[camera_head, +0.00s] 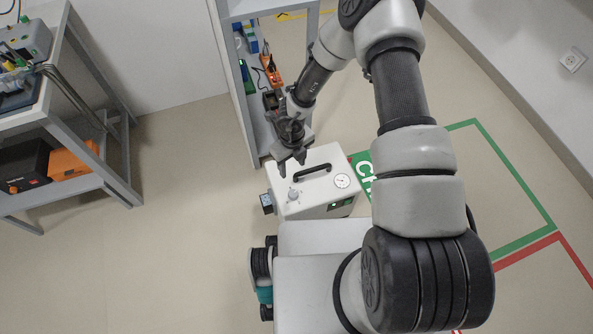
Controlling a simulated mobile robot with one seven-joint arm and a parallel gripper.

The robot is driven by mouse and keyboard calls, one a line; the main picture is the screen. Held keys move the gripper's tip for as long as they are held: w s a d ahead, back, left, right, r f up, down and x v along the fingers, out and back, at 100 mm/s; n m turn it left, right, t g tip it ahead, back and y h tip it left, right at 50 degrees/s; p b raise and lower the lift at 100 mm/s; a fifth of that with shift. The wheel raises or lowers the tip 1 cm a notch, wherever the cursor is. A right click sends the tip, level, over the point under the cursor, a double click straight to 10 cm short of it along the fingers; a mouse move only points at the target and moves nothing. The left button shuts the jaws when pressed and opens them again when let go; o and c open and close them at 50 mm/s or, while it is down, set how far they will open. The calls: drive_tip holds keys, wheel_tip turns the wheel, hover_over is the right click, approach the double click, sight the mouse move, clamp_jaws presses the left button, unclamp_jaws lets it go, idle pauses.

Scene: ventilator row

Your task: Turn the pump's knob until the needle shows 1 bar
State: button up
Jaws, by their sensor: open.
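The pump is a white box (318,201) on the floor in front of my base, with a black carrying handle (312,171) on top. Its round gauge (342,181) with a white face is at the right of the top. The needle is too small to read. A small pale knob (293,196) sits at the left front of the top. My gripper (292,165) is open and empty. It points down over the far left edge of the pump, beyond the knob, and looks apart from it.
A grey shelf rack (243,95) with tools stands behind the pump. A grey workbench (85,100) with equipment stands at the left. Green (514,194) and red floor markings lie at the right. The floor left of the pump is clear.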

sight(293, 193)
drive_tip(key=f+b, duration=0.1)
drive_tip(key=f, duration=0.5)
drive_tip(key=f+b, duration=0.2)
drive_tip(key=f, duration=0.4)
drive_tip(key=f+b, duration=0.2)
drive_tip(key=f, duration=0.4)
drive_tip(key=shift+s+f, duration=0.15)
drive_tip(key=shift+s, duration=0.15)
drive_tip(key=c, duration=1.1)
drive_tip(key=shift+o, duration=0.2)
drive_tip(key=shift+m+b, duration=0.45)
drive_tip(key=shift+m, duration=0.85)
